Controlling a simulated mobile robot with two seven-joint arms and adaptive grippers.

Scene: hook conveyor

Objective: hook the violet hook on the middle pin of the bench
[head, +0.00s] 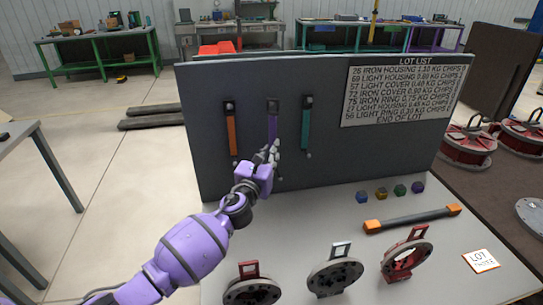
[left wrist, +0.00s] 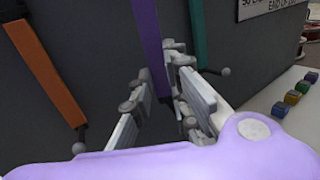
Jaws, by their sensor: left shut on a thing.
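The violet hook (head: 272,123) is a long flat bar standing upright against the grey back panel, between an orange hook (head: 232,133) and a teal hook (head: 306,127). Its dark top end is level with the middle pin (head: 272,105); I cannot tell whether it bears on the pin. In the left wrist view the violet hook (left wrist: 149,40) runs down between the fingers (left wrist: 160,92). My right gripper is not in view.
The grey bench panel (head: 400,150) carries a lot list (head: 400,90) at the upper right. On the bench lie small coloured blocks (head: 381,193), an orange-ended bar (head: 412,219), a lot card (head: 481,260) and several round housings (head: 336,275) at the front. The bench middle is mostly clear.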

